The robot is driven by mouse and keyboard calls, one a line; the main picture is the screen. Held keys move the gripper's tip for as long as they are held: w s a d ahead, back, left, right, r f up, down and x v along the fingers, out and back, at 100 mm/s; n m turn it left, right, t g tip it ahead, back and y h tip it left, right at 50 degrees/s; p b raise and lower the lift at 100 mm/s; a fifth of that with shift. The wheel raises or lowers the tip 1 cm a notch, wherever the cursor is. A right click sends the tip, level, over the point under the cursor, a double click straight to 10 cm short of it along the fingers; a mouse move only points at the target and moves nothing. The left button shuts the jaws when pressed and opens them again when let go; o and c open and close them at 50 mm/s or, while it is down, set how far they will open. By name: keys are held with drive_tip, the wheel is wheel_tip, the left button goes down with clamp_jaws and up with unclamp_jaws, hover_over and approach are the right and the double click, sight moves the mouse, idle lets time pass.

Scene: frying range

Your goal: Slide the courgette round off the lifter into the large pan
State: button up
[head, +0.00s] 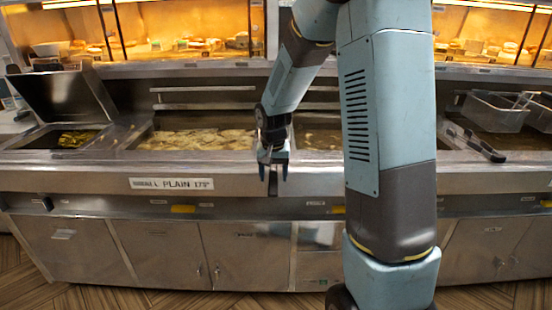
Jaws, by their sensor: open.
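My gripper (273,173) is open and hangs with its fingers pointing down at the front edge of the range. Nothing shows between its fingers. A wide pan of frying oil (190,140) with pale, foamy pieces in it lies behind and to the left of my gripper. It looks like the large pan. A long tool with a dark handle (482,147) lies on the range top at the right; I cannot tell if it is the lifter. I cannot make out a courgette round.
Wire baskets (495,112) sit at the far right. My arm covers the middle right.

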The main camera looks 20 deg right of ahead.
drive_tip(key=shift+w+f, duration=0.15)
drive_tip(key=shift+f, duration=1.1)
clamp_jaws()
drive_tip(key=shift+r, duration=0.1)
wheel_tip(320, 180, up, 12)
idle(0.7)
